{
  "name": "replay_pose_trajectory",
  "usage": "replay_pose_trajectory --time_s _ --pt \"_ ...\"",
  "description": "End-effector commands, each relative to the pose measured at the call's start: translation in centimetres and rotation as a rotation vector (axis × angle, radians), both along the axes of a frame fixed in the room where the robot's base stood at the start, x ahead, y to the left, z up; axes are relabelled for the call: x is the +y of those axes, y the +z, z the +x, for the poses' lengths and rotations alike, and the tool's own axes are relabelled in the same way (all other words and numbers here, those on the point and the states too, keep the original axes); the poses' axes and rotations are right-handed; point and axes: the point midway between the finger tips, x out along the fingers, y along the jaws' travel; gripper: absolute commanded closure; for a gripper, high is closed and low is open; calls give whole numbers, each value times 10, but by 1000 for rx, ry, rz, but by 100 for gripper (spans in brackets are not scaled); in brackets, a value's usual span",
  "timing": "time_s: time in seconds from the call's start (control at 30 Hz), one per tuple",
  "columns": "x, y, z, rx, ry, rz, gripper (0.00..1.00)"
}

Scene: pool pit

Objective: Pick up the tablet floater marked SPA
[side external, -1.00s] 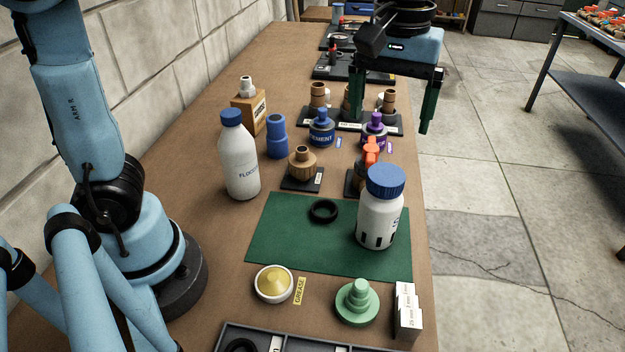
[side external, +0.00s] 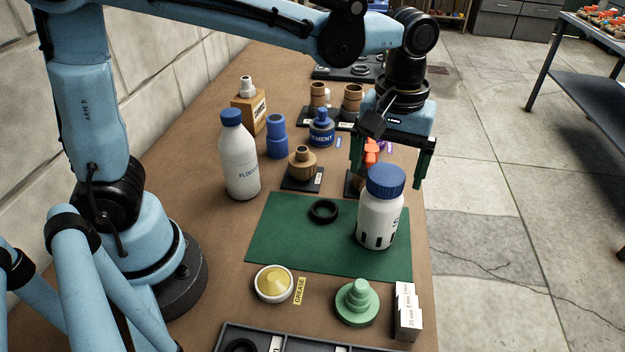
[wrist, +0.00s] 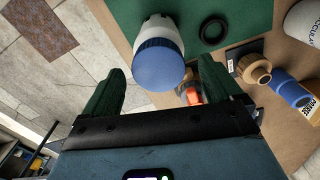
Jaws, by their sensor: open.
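The tablet floater (side external: 379,222) is a white bottle with a ribbed blue cap and dark slots near its base. It stands upright at the right of the green mat (side external: 290,245). Its label is turned mostly away; only what looks like an S shows at the edge. My gripper (side external: 389,170) is open and empty, with its dark green fingers pointing down, just behind the floater and near cap height in the side view. In the wrist view the floater (wrist: 158,55) appears upright beyond the gap between the fingers, apart from both.
An orange-topped item (side external: 371,152) on a dark plate is partly hidden behind the floater, close to my gripper. A black ring (side external: 323,210) lies on the mat. The white FLOCC bottle (side external: 239,160) stands to the left. White blocks (side external: 407,312) sit in front, near the table's right edge.

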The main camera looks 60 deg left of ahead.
Motion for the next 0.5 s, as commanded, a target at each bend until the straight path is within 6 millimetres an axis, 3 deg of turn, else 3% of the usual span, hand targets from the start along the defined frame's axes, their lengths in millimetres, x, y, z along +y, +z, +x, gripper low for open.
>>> replay_pose_trajectory --time_s 0.2,0.5 --pt "-2 -24 0 -1 1 1 8" --pt "-2 -28 -1 -1 1 0 8"
